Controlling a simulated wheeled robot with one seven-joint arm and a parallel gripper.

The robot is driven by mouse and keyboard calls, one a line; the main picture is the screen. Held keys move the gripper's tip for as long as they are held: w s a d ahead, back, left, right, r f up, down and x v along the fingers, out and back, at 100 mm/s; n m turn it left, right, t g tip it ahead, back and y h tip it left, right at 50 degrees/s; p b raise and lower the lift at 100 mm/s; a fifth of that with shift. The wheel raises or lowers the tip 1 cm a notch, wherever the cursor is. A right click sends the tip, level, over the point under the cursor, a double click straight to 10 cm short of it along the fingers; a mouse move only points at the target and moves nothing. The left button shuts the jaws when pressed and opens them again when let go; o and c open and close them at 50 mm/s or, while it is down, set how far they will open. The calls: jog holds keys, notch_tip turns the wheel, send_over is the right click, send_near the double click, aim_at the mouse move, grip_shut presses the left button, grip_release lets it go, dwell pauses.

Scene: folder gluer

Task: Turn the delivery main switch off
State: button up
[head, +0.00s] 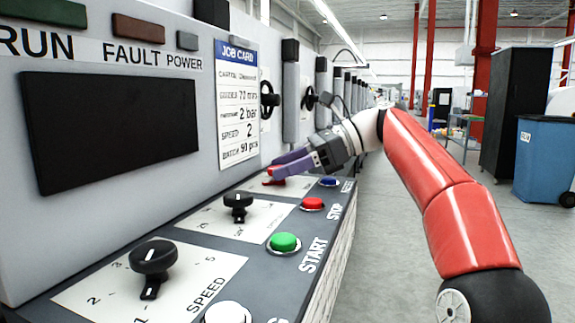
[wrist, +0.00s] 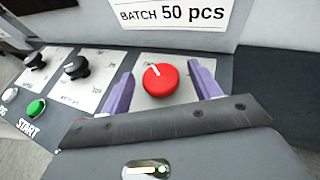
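A red rotary knob (wrist: 160,79) sits on a white label plate on the sloped console, its white pointer mark aimed up and slightly left in the wrist view. The plate's lettering is mostly covered, so I cannot read its name or positions. In the head view the red knob (head: 274,181) shows only partly, at my fingertips. My gripper (head: 279,164) is open, its purple fingers on either side of the knob. In the wrist view my gripper (wrist: 164,88) shows a gap between the knob and each finger.
Black knobs (head: 238,206) and the SPEED knob (head: 153,259) stand nearer on the console. A green START button (head: 284,242), a red STOP button (head: 313,203) and a blue button (head: 328,182) line its right edge. A job card (head: 238,106) hangs on the upright panel.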

jog(key=v, duration=0.7)
jog(key=shift+d, duration=0.1)
jog(key=shift+d+r, duration=0.15)
jog(key=shift+d, duration=0.1)
dwell(0.4)
